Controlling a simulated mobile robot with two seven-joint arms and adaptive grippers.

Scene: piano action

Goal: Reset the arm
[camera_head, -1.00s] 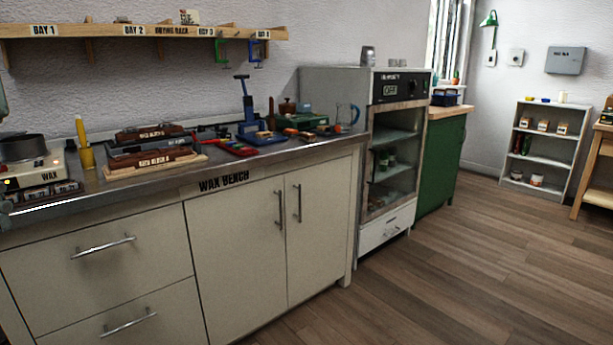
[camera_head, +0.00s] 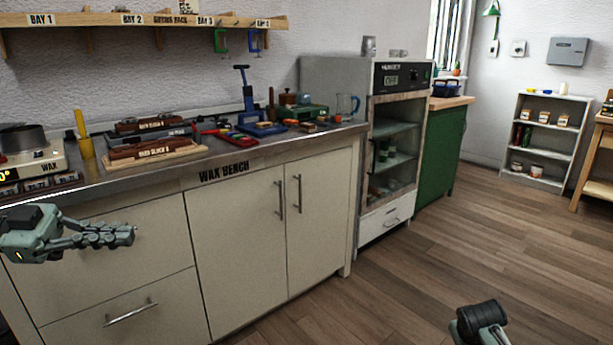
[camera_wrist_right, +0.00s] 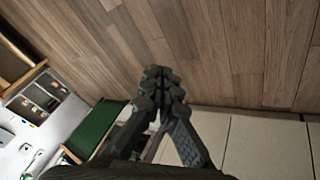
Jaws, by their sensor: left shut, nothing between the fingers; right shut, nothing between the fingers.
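My left gripper (camera_head: 110,235) is at the left of the head view, in front of the wax bench's drawers and below its top. Its fingers are shut with nothing between them. Of my right arm, a dark and grey part (camera_head: 480,322) shows at the bottom right of the head view, over the wooden floor; its fingertips are cut off there. In the right wrist view, my right gripper (camera_wrist_right: 160,85) is shut and empty, with floor behind its tips.
The wax bench (camera_head: 245,238) carries mould blocks (camera_head: 150,150), a wax pot (camera_head: 22,140) and tools. An oven cabinet (camera_head: 385,215) and a green cabinet (camera_head: 440,155) stand to its right. A white shelf (camera_head: 545,137) stands farther back. The floor (camera_head: 440,260) at right is clear.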

